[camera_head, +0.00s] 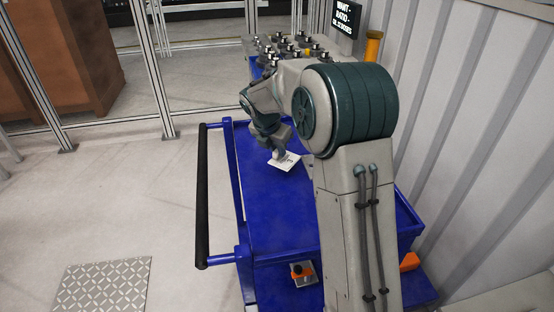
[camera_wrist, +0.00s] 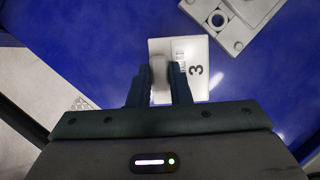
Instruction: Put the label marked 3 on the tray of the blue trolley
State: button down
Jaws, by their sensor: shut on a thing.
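The label marked 3 (camera_wrist: 195,68) is a white card with a black 3 and a small barcode. My gripper (camera_wrist: 160,84) is shut on the label, on a pale raised part of it, with a dark finger on each side. In the head view the label (camera_head: 284,161) shows below my gripper (camera_head: 279,150), over the tray of the blue trolley (camera_head: 270,205). I cannot tell whether the label touches the tray. My arm hides the right part of the trolley.
A grey fixture with several black knobs (camera_head: 290,47) stands at the trolley's far end; a grey plate with a round hole (camera_wrist: 218,20) shows near the label. An orange-and-grey part (camera_head: 302,272) sits on the lower shelf. A black handle (camera_head: 202,195) runs along the left. The tray's near part is bare.

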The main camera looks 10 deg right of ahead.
aim_at(276, 158)
jog(key=shift+a+f, duration=0.15)
jog(key=shift+f, duration=1.9)
jog(key=shift+f, duration=0.2)
jog(key=c, duration=1.3)
grip_release()
jog(key=shift+c, duration=0.2)
jog(key=shift+r, duration=0.15)
